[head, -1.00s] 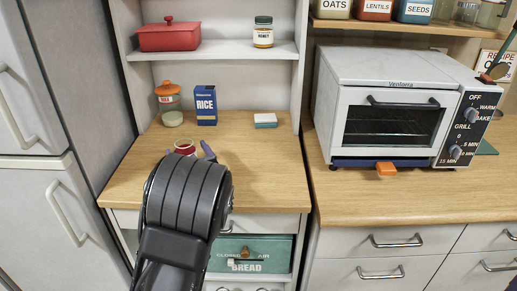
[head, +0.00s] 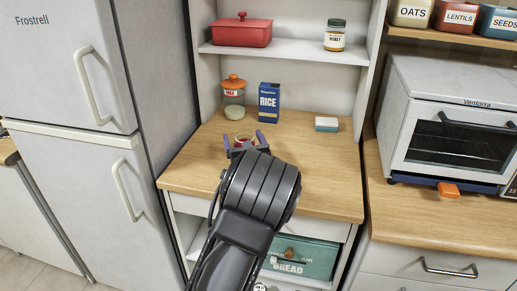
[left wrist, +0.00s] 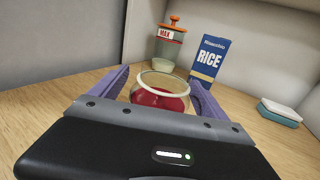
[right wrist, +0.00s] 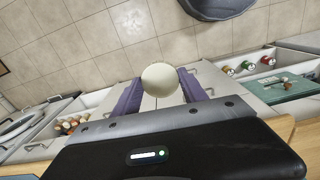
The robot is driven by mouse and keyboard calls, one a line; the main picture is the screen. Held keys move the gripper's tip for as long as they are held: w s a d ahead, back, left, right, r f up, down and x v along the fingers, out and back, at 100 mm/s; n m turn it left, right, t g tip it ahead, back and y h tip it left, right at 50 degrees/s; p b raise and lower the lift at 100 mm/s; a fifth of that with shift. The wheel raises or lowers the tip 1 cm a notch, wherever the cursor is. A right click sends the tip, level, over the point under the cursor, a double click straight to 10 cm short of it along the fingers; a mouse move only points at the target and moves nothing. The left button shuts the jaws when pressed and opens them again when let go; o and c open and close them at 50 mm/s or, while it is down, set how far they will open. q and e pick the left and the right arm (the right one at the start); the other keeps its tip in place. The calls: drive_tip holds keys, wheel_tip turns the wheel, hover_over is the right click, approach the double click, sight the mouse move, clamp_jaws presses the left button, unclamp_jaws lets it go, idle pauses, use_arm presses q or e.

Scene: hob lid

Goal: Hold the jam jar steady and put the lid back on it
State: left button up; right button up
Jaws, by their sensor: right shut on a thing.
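The jam jar (head: 244,139) is a small glass jar with red jam. It stands upright and uncovered on the wooden counter; its open mouth shows in the left wrist view (left wrist: 162,92). My left gripper (head: 245,139) has its purple fingers spread on either side of the jar, with small gaps visible in the head view. The fingers also show in the left wrist view (left wrist: 160,84). My right gripper (right wrist: 160,84) is shut on a pale round lid (right wrist: 160,79), seen only in the right wrist view. The right gripper is outside the head view.
Behind the jar stand an orange-lidded canister (head: 233,92) and a blue rice box (head: 268,102). A blue and white block (head: 327,124) lies to the right. A shelf (head: 285,53) runs above. The counter's front right (head: 325,180) is clear.

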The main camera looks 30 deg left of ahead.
use_arm(q)
clamp_jaws()
idle(0.8)
wheel_tip(320, 180, up, 10)
drive_tip(key=shift+r, duration=0.1)
use_arm(e)
drive_tip(key=shift+r, duration=0.25)
idle(0.6)
use_arm(q)
drive_tip(key=c, duration=0.6)
unclamp_jaws()
clamp_jaws()
